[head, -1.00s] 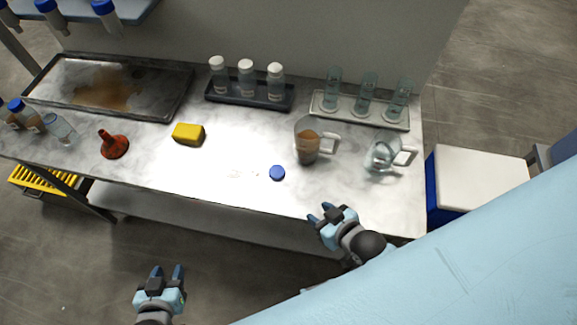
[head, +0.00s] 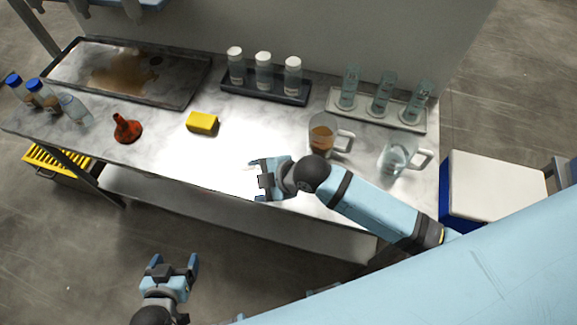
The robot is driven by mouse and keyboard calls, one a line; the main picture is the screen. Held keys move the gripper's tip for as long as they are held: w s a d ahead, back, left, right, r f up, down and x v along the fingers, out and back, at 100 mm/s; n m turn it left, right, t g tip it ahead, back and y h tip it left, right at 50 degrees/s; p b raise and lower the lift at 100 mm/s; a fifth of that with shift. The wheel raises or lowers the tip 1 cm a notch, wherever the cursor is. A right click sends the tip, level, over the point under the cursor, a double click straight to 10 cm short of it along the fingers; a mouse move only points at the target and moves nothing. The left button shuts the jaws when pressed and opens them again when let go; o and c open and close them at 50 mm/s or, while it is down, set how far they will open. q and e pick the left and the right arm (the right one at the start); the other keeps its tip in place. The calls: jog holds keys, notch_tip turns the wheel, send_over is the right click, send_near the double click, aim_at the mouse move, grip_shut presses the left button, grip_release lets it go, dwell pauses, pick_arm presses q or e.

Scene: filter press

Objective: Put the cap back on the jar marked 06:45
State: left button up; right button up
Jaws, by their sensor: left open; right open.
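My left gripper (head: 174,262) is open and empty, over the floor in front of the bench.
On the bench (head: 165,153) are a red funnel (head: 127,129), yellow sponge (head: 202,123), stained tray (head: 185,88), rack of white-capped bottles (head: 265,92), glass cylinders (head: 382,92), a jug of brown liquid (head: 322,138) and a clear jug (head: 396,155). Bench between funnel and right gripper is clear.

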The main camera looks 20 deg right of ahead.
jog(key=w+d+r+n+g+h, duration=0.2)
jog(key=d+n, duration=0.3)
jog(key=n, duration=0.4)
jog(key=w+d+r+n+g+h+b, duration=0.1)
jog(key=w+d+r+n+g+h, duration=0.2)
jog(key=n, duration=0.7)
jog(key=shift+w+d+r+n+g+h, duration=0.3)
jog(key=shift+d+r+g+h, duration=0.15)
jog(key=shift+d+h, duration=0.6)
jog(key=shift+a, duration=0.2)
notch_tip(320, 180, down, 9)
jog(key=shift+r, duration=0.15)
jog(key=shift+p, duration=0.3)
jog(key=shift+a+f, duration=0.15)
jog(key=shift+f, duration=0.35)
notch_tip(320, 180, down, 4)
jog(key=shift+a+f+p, duration=0.1)
jog(key=shift+f+p, duration=0.05)
jog(key=shift+p, duration=0.3)
